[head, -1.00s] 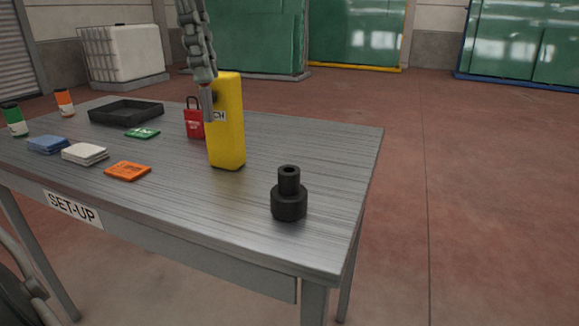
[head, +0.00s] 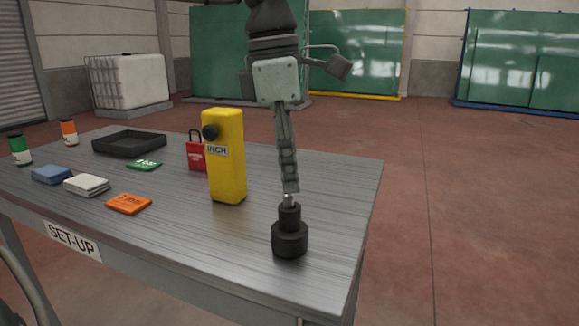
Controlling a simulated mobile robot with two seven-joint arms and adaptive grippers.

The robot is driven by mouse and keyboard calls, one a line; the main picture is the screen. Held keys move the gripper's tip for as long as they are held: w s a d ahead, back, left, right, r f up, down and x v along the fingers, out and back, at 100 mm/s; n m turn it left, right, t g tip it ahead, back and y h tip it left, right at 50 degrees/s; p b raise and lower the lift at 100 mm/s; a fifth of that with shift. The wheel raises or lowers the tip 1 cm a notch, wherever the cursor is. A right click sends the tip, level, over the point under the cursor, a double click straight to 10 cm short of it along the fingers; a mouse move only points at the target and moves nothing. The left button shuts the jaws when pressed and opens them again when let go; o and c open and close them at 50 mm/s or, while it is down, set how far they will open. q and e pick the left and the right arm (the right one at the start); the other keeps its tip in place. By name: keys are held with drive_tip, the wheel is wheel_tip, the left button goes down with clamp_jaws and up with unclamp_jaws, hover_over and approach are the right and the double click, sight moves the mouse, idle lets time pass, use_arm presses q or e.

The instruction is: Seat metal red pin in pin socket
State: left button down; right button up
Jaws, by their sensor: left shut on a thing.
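The pin socket (head: 290,238) is a black stepped cylinder with a narrower neck, upright near the right front of the table. My left gripper (head: 290,188) points down directly above it and is shut on the metal pin (head: 289,199). Only a short grey metal end of the pin shows between the fingertips and the socket's neck; no red shows on it. The pin's lower end is at the socket's mouth. I cannot tell whether it is inside the hole or just above it. My right gripper is not in view.
A yellow INCH box (head: 227,165) stands upright left of the gripper. The table right of the socket is clear.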

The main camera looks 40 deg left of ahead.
use_arm(q)
drive_tip(key=c, duration=1.5)
unclamp_jaws()
drive_tip(key=shift+c, duration=0.2)
